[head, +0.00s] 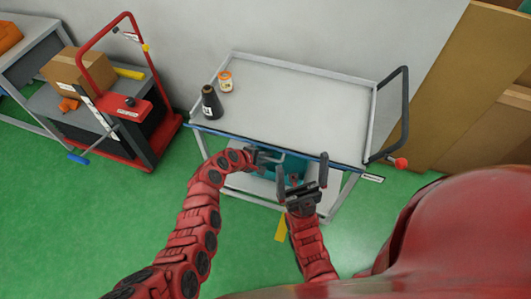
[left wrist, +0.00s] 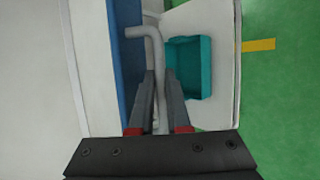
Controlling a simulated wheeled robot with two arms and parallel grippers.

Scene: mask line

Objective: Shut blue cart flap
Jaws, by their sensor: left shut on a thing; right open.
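The cart (head: 300,95) has a pale grey top, and a blue flap (head: 225,134) shows as a thin strip along its front edge. In the left wrist view the flap is a blue band (left wrist: 128,65) left of the fingers. My left gripper (head: 262,157) is at the cart's front, just below that edge. In its wrist view the left gripper (left wrist: 160,82) is shut on a grey bent handle (left wrist: 154,45). My right gripper (head: 303,180) is open and empty in front of the cart, right of the left one. How far the flap is swung is hard to tell.
A teal bin (left wrist: 190,68) sits on the cart's lower shelf. A dark bottle (head: 211,103) and a small orange-lidded jar (head: 225,82) stand on the top. A red trolley (head: 160,130) is at left, and a black push handle (head: 404,115) at right.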

